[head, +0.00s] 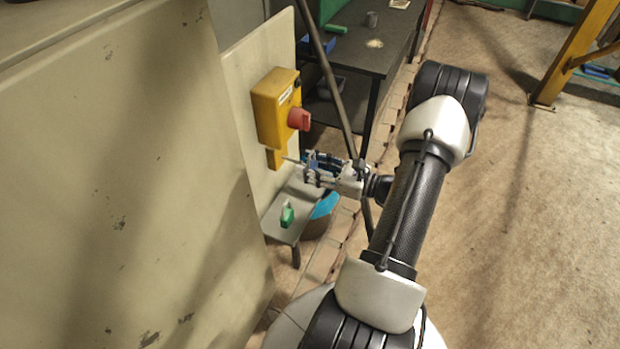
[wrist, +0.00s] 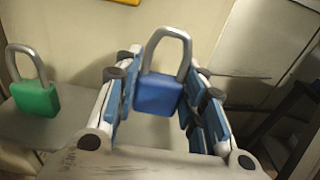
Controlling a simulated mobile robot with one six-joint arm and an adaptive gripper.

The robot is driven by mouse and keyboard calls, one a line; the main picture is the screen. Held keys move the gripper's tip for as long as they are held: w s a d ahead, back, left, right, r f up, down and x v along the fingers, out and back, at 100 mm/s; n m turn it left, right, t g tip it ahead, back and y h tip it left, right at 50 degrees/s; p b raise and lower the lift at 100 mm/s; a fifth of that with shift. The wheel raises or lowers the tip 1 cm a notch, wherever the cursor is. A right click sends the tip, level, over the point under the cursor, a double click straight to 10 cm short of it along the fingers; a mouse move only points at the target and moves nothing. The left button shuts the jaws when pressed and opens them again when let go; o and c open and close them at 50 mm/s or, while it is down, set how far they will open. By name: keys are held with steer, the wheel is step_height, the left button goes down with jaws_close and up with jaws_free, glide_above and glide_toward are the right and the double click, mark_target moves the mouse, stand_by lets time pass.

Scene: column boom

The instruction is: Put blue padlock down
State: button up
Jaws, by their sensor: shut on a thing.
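The blue padlock (wrist: 158,95) is between the fingers of my gripper (wrist: 158,100) in the wrist view, with its grey shackle pointing up. My gripper is shut on it. In the head view my gripper (head: 318,170) is above a small grey shelf (head: 277,228), in front of the pale panel; the padlock is too small there to make out clearly. In the wrist view the shelf (wrist: 75,132) lies behind and below the padlock. I cannot tell whether the padlock touches it.
A green padlock (wrist: 34,97) stands upright on the shelf, left of my gripper; it also shows in the head view (head: 287,216). A yellow switch box (head: 272,108) with a red knob is above. A dark table (head: 365,50) stands behind. A dark slanted bar (head: 328,75) passes close to my gripper.

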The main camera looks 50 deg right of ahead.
mark_target(310, 185)
steer(key=shift+w+a+f+b, duration=0.15)
steer(key=shift+f+b, duration=0.7)
steer(key=shift+f, duration=1.15)
steer(key=shift+f, duration=0.25)
steer(key=o, duration=1.1)
steer(key=shift+r, duration=0.1)
steer(key=shift+r, duration=0.15)
steer(key=shift+s+d, duration=0.2)
steer(key=shift+s, duration=0.05)
steer(key=p+v, duration=0.2)
steer(key=v, duration=0.9)
steer(key=shift+s, duration=0.2)
